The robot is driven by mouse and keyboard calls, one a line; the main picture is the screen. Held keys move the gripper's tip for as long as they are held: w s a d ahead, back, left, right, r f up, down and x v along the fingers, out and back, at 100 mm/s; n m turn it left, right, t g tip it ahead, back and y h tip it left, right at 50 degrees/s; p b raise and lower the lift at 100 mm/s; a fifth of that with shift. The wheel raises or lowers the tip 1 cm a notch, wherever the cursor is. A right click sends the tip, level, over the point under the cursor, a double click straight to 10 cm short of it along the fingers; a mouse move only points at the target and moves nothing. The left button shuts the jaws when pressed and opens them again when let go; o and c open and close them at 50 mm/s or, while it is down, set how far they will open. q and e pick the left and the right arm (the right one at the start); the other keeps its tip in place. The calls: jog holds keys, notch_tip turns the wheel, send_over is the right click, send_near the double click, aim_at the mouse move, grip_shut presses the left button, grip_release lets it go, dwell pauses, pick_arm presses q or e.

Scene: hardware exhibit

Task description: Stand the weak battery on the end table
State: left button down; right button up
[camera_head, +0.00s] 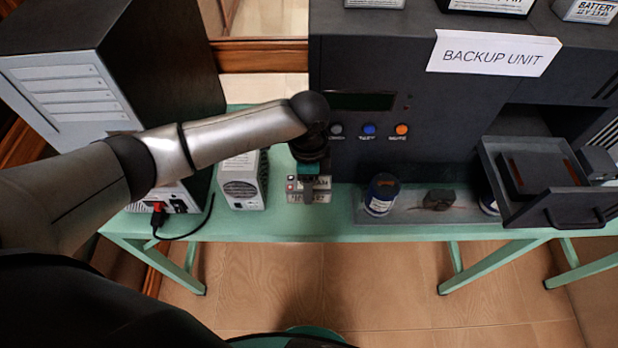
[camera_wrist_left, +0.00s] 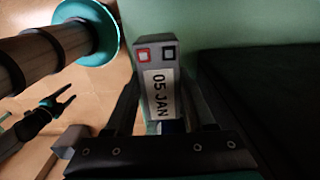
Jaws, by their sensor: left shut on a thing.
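My left gripper (camera_head: 308,190) is shut on a grey block-shaped battery (camera_head: 296,184) at the front of the green table. In the left wrist view the battery (camera_wrist_left: 160,85) sits between the fingers, with a red and a grey terminal square and a white label reading "05 JAN". Whether it touches the tabletop is unclear. My right gripper (camera_wrist_left: 66,98) shows small at the left of the left wrist view, its fingers apart and empty. No separate end table can be made out.
The green table (camera_head: 280,228) carries a black BACKUP UNIT cabinet (camera_head: 450,105) with an open drawer (camera_head: 550,205) at right. Several batteries, one marked "BATTERY" (camera_head: 592,10), stand on top. A white power supply (camera_head: 242,185), a computer tower (camera_head: 160,60) and a blue can (camera_head: 381,195) stand nearby.

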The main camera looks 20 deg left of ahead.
pick_arm(q)
jog(key=shift+f+b, duration=0.35)
jog(key=shift+f, duration=0.05)
notch_tip(320, 180, down, 4)
jog(key=b, duration=0.4)
jog(key=shift+w+r+b, duration=0.1)
jog(key=shift+b, duration=0.25)
jog(key=shift+f+b, duration=0.45)
jog(key=shift+f, duration=0.8)
jog(key=shift+f, duration=0.55)
jog(key=c, duration=0.6)
grip_release()
jog(key=o, duration=0.4)
notch_tip(320, 180, up, 15)
jog(key=p, duration=0.3)
jog(key=shift+r, duration=0.15)
